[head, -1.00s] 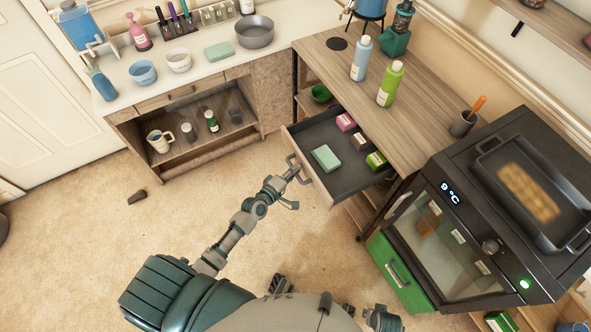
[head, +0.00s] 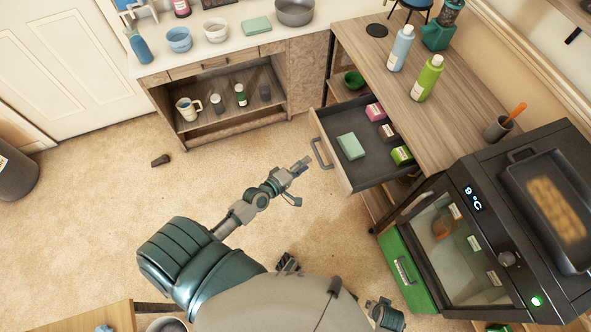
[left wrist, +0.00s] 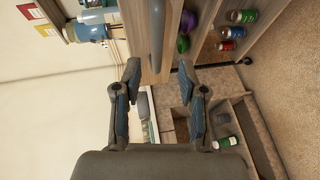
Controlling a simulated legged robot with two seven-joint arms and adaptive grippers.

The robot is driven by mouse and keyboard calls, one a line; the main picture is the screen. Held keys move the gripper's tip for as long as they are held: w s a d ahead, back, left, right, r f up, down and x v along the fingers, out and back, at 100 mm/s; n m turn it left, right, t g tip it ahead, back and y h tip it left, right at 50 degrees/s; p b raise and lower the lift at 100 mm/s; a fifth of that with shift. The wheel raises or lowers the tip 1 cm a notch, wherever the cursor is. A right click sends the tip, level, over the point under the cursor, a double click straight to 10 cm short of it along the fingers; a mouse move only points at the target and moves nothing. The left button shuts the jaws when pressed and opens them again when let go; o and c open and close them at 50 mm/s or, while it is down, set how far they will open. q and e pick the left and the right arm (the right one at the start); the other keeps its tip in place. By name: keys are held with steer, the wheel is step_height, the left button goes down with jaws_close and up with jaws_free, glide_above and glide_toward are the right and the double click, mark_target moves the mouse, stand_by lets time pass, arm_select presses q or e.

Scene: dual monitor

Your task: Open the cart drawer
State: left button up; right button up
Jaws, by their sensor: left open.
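The cart drawer (head: 362,171) is pulled out of the wooden cart (head: 421,76). It has a dark inside and a light wooden front with a grey handle (head: 320,153). Inside lie a pale green block (head: 350,146) and several small boxes. My left gripper (head: 303,166) is open and empty, just left of the handle and apart from it. In the left wrist view, the open fingers (left wrist: 160,78) show with the grey handle bar (left wrist: 157,38) beyond them.
A black oven (head: 480,235) stands right of the drawer, with a green container (head: 401,268) low beside it. Bottles (head: 427,78) stand on the cart top. A counter with an open shelf (head: 226,118) is at the back.

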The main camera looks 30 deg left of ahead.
arm_select(q)
steer(key=v, duration=0.4)
steer(key=shift+s+a, duration=0.1)
steer(key=shift+s, duration=0.15)
steer(key=s+d+f+m+g+p, duration=0.1)
steer(key=s+f+m+g, duration=0.25)
steer(key=f, duration=0.35)
steer(key=s+d+f+m+g+y+p, duration=0.1)
steer(key=s+f+m+g, duration=0.1)
steer(key=s+f+m, duration=0.3)
steer(key=s+d+f+m+g, duration=0.1)
steer(key=s+d+f+g, duration=0.15)
steer(key=f, duration=0.55)
steer(key=s+f+m+g+y+p, duration=0.1)
steer(key=s+f+m+g, duration=0.4)
steer(key=s, duration=0.8)
step_height(320, 180, down, 4)
steer(key=shift+s+f+m+g+y, duration=0.15)
steer(key=shift+s+m+g+y, duration=0.2)
steer(key=shift+m+y, duration=0.6)
arm_select(e)
steer(key=s+f, duration=0.4)
steer(key=f, duration=0.4)
steer(key=shift+d+f, duration=0.25)
